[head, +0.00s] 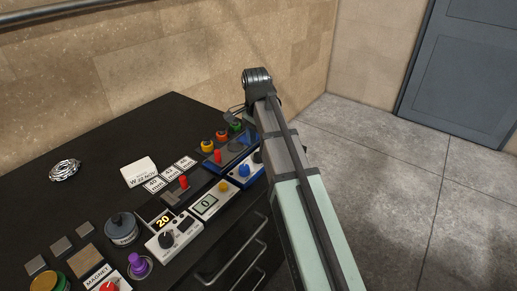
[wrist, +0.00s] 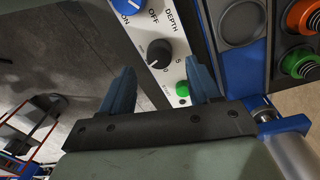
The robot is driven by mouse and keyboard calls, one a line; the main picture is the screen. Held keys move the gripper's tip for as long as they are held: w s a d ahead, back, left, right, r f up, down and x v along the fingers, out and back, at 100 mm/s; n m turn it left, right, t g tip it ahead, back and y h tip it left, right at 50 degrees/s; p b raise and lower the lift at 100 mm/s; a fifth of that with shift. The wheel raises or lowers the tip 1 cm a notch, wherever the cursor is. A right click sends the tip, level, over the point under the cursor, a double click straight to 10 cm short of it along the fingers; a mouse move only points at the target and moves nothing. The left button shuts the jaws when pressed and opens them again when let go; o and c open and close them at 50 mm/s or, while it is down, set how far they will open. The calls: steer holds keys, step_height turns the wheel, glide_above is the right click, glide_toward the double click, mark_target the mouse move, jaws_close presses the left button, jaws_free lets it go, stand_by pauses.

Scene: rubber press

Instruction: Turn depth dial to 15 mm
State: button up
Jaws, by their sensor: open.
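The depth dial (wrist: 159,54) is a black round knob on a white panel, next to the word DEPTH, in the wrist view. Numbers 0 and 5 show beside it, but its exact setting is too small to read. My gripper (wrist: 158,78) is open, with one blue finger at each side of the space just below the dial in the picture. No contact with the dial can be seen. In the head view my arm hides the gripper and much of the panel's far end.
A blue ON/OFF knob (wrist: 126,6) and a green button (wrist: 182,89) share the panel. Orange (wrist: 304,17) and green (wrist: 300,62) round parts lie at the right.

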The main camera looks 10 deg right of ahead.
mark_target(258, 153)
steer(key=shift+w+r, duration=0.1)
steer(key=shift+r, duration=1.85)
